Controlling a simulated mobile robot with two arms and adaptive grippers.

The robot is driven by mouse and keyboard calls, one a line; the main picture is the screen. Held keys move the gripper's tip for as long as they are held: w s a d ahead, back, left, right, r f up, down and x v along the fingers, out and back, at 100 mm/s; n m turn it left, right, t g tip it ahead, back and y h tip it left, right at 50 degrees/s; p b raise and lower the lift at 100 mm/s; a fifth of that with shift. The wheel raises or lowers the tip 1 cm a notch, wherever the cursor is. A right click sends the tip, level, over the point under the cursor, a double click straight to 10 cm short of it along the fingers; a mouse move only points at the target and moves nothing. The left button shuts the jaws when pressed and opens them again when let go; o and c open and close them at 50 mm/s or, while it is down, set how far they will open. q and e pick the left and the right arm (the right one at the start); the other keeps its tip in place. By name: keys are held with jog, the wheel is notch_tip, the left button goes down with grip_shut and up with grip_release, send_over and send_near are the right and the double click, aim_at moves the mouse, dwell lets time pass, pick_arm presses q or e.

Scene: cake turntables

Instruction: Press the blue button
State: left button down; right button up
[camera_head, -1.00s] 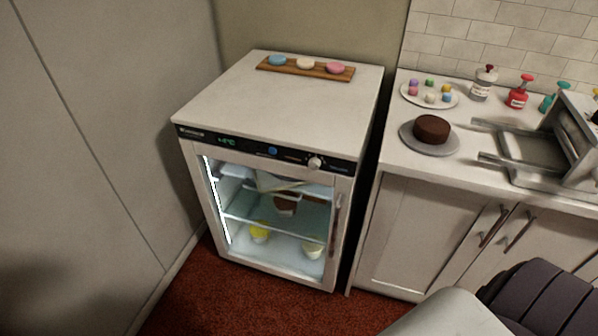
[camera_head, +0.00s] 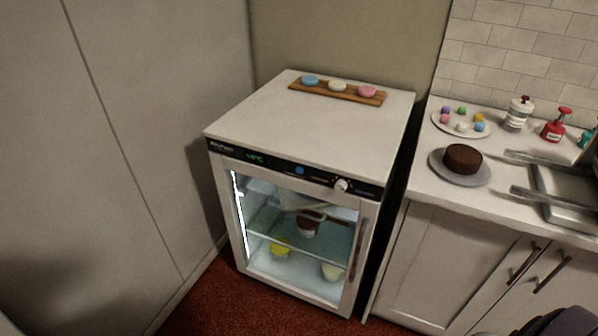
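A small round blue button (camera_head: 299,170) sits on the black control panel (camera_head: 262,161) along the top front edge of a small white fridge (camera_head: 290,130). A white knob (camera_head: 341,185) is on the same panel to its right, and a green lit display (camera_head: 255,157) is to its left. The fridge's glass door is shut. Nothing touches the button. Neither of my grippers is in view.
The counter to the right holds a dark cake (camera_head: 462,158), a plate of small sweets (camera_head: 439,124), bottles and a metal-railed device (camera_head: 560,190). Red floor shows in front.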

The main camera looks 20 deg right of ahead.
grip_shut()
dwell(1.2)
